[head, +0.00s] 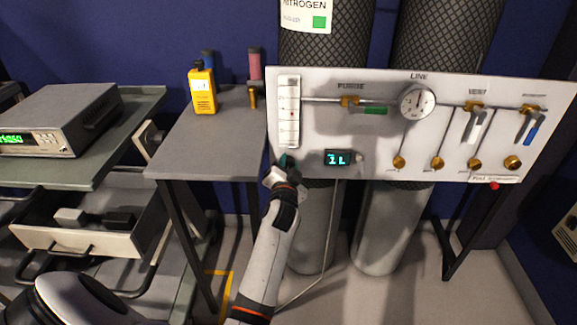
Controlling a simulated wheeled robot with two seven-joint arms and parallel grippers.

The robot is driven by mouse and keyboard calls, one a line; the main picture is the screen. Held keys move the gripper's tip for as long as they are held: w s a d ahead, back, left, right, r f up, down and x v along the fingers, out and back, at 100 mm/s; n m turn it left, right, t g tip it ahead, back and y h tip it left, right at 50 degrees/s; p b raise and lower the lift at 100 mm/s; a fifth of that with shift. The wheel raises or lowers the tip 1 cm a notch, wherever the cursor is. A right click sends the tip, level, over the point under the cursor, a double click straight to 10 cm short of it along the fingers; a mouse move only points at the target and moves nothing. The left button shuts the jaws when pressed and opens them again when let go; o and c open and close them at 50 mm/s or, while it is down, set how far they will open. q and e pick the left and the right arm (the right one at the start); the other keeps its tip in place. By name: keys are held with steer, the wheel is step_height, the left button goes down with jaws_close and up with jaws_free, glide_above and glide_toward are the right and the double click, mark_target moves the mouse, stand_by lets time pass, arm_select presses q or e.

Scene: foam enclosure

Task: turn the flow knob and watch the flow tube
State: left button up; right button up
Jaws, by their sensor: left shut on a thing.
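The gas panel (380,161) is a pale board in front of two tall cylinders. The flow tube (289,112) is a clear upright gauge with tick marks at the panel's left end; a small dark red spot shows inside it. My left gripper (283,166) is at the panel's lower left, just below the tube, shut on a small dark green knob (286,160). The gripper hides most of the knob. A small display (338,158) to its right has lit characters. My right gripper does not show.
The panel carries a round gauge (417,102), a green-handled purge valve (374,110), a blue-handled valve (530,127) and several brass fittings. A grey table (205,150) with a yellow meter (202,92) stands left. A cart with an open drawer (80,238) is farther left.

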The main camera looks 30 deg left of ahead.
arm_select(q)
steer(key=shift+f+n, duration=0.25)
steer(key=shift+n, duration=0.35)
steer(key=o, duration=0.9)
steer(key=shift+d, duration=0.1)
steer(key=shift+o, duration=0.2)
steer(key=shift+r, duration=0.15)
